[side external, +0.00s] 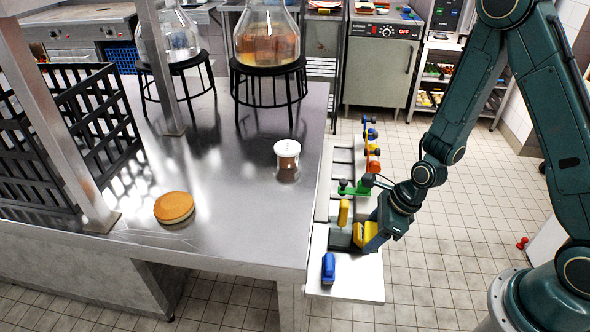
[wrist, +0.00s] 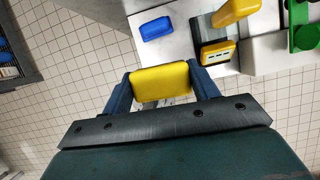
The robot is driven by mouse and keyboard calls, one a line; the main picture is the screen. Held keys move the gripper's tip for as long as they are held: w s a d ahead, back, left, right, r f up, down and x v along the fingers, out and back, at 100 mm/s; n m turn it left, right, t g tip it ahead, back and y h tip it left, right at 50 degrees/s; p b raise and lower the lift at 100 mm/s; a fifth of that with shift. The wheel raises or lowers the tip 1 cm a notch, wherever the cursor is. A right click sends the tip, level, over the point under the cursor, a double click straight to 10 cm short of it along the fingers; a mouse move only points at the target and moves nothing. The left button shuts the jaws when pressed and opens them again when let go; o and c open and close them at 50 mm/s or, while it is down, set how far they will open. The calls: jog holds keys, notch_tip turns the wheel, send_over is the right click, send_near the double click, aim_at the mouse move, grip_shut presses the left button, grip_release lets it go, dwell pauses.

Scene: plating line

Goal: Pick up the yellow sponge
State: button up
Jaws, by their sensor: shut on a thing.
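The yellow sponge (wrist: 160,83) is a plain yellow block with rounded edges. In the wrist view it sits between the two dark blue fingers of my gripper (wrist: 161,88), which is shut on it. In the side view the sponge (side external: 371,231) shows as a yellow patch at my gripper (side external: 369,236), above the white shelf (side external: 350,286) beside the steel table. My gripper partly hides it there. I cannot tell from the side view how far it is above the shelf.
On the shelf are a blue block (side external: 328,265), a yellow upright piece (side external: 344,212) and a yellow-and-black block (wrist: 218,53). Green, red and orange items stand farther back. The steel table (side external: 225,215) holds a round orange-topped piece (side external: 174,207) and a white-lidded jar (side external: 287,154).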

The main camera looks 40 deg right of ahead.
aim_at(372, 230)
jog(key=shift+r, duration=2.15)
jog(key=shift+w, duration=0.15)
